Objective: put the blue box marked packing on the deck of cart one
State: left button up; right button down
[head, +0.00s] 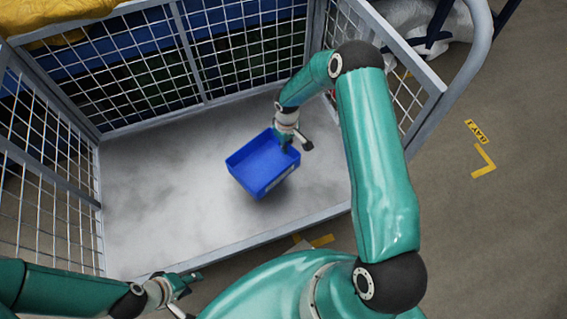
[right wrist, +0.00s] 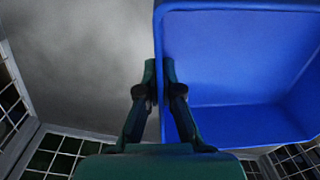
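The blue box (head: 255,170) is an open-topped bin with a pale label on its side, too small to read. It hangs over the grey deck (head: 150,195) of the wire-sided cart, with a dark shadow below; the gap is hard to judge. My right gripper (head: 284,143) holds it by its rim. In the right wrist view, the fingers (right wrist: 163,85) sit on both sides of one wall of the blue box (right wrist: 235,60). My left gripper (head: 192,292) is open and empty outside the cart's near edge. No cart number is legible.
Mesh walls (head: 110,75) enclose the deck at the left, back and right; the near side is open. Bare deck surrounds the box, mostly to its left. Yellow floor markings (head: 484,160) lie to the right of the cart. A yellow cloth (head: 45,15) is behind it.

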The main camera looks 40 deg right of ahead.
notch_tip(320, 180, down, 10)
jog(key=shift+r+b, duration=0.1)
jog(key=shift+b, duration=0.9)
jog(key=shift+f, duration=0.2)
jog(key=c, duration=1.3)
grip_release()
jog(key=shift+r, duration=0.1)
